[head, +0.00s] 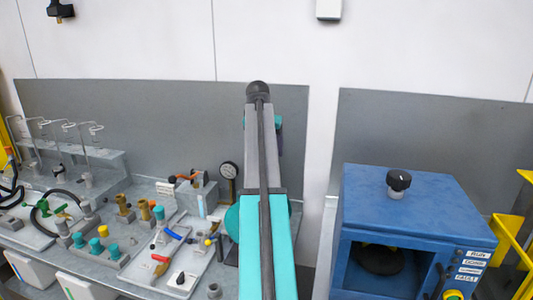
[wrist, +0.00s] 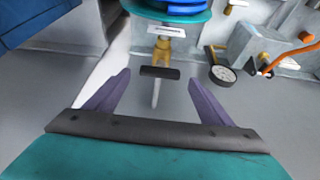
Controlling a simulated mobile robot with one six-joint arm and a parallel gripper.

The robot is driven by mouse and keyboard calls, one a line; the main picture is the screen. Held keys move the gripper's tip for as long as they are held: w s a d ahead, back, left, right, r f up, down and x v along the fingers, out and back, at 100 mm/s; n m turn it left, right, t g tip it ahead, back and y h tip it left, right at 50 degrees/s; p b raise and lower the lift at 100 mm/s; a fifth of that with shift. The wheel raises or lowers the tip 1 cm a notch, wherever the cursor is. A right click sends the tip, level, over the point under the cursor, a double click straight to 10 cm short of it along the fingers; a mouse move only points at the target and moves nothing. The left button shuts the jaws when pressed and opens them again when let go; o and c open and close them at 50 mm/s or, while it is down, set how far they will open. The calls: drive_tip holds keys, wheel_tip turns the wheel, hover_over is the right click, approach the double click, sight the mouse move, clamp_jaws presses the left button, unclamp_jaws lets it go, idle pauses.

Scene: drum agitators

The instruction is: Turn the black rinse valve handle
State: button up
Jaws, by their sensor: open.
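The black rinse valve handle (wrist: 160,72) is a short dark crossbar on a brass valve body (wrist: 161,48), seen in the wrist view. A white label (wrist: 170,30) sits just above the brass body in the picture. My gripper (wrist: 158,78) is open, its two purple fingers spread to the left and right of the handle. A gap shows between each finger and the handle; I cannot tell how far the fingers are from it in depth. In the head view my arm covers this area, and neither gripper nor handle can be made out.
A blue disc-shaped part (wrist: 170,8) is close above the valve. A round gauge (wrist: 222,74) and an orange lever (wrist: 290,56) are to the right. In the head view a blue cabinet (head: 415,205) stands right of my arm, and a crowded bench (head: 110,265) lies left.

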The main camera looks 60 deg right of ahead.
drive_tip(key=b+v, duration=0.3)
drive_tip(key=v, duration=0.8)
drive_tip(key=shift+a+r, duration=0.2)
drive_tip(key=shift+r, duration=0.1)
